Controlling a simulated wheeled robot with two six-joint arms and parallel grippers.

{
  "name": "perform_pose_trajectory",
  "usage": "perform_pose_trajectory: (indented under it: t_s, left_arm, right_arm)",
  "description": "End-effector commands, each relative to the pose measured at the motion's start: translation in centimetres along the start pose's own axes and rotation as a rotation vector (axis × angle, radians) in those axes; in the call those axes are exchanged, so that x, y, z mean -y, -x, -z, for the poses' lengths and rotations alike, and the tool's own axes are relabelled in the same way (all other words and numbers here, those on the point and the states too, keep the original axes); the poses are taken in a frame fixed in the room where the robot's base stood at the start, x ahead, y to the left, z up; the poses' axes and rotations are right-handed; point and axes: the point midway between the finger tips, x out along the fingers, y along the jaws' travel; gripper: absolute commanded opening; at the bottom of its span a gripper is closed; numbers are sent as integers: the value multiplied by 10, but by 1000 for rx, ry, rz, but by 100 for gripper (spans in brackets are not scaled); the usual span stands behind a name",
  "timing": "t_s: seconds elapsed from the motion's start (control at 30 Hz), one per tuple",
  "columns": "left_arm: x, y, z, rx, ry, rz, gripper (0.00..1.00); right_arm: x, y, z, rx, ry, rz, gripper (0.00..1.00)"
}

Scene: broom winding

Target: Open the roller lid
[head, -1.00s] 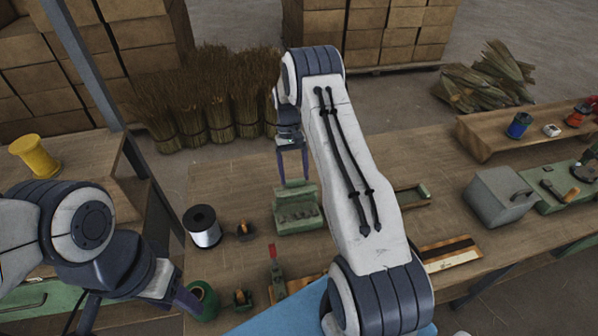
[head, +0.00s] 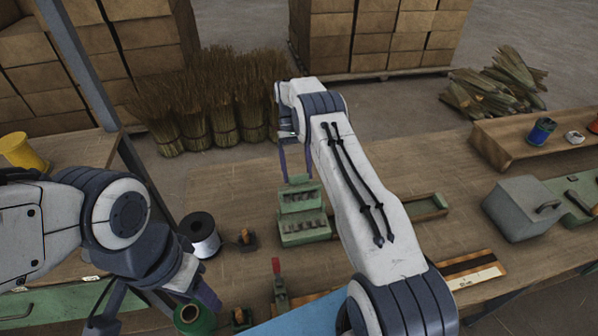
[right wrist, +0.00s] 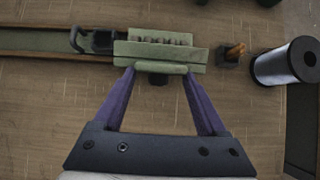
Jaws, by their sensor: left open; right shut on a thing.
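The green roller unit (head: 303,228) stands on the workbench in the head view, with its row of rollers showing. Its roller lid (head: 299,199) rises at the back of the unit, on the side by my right gripper. My right gripper (head: 297,178) is shut on the lid's edge. In the right wrist view, the fingers of my right gripper (right wrist: 159,69) meet the lid's lip (right wrist: 150,60), with the rollers beyond it. The exact lid angle is hard to tell. My left gripper (head: 160,303) is open and empty at the lower left, near a green spool (head: 194,318).
A wire spool (head: 201,236) and a small wooden-handled piece (head: 246,238) stand left of the unit. A red-handled tool (head: 279,285) stands in front. A grey box (head: 520,208) sits at the right.

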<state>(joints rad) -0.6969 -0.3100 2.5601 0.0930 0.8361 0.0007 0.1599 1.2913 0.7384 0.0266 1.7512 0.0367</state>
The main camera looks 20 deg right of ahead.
Motion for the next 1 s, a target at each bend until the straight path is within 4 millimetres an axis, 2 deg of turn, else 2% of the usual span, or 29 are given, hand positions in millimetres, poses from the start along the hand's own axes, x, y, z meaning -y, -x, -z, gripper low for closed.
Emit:
perform_pose_trajectory:
  t_s: [0.03,0.43,0.47,0.5,0.83,1.0]
  left_arm:
    - [0,-1,0,0,0,0,50]
    - [0,-1,0,0,0,0,50]
    - [0,-1,0,0,0,0,50]
    - [0,-1,0,0,0,0,50]
    - [0,-4,0,0,0,0,50]
    - [1,-18,-1,0,-1,0,50]
  right_arm:
    - [-1,-5,3,4,-3,-2,0]
    - [2,-5,2,13,0,-7,0]
    - [2,-5,2,13,0,-7,86]
    - [2,-5,2,13,0,-6,100]
    - [1,1,-1,9,0,-3,100]
    - [1,20,-15,6,-1,-4,100]
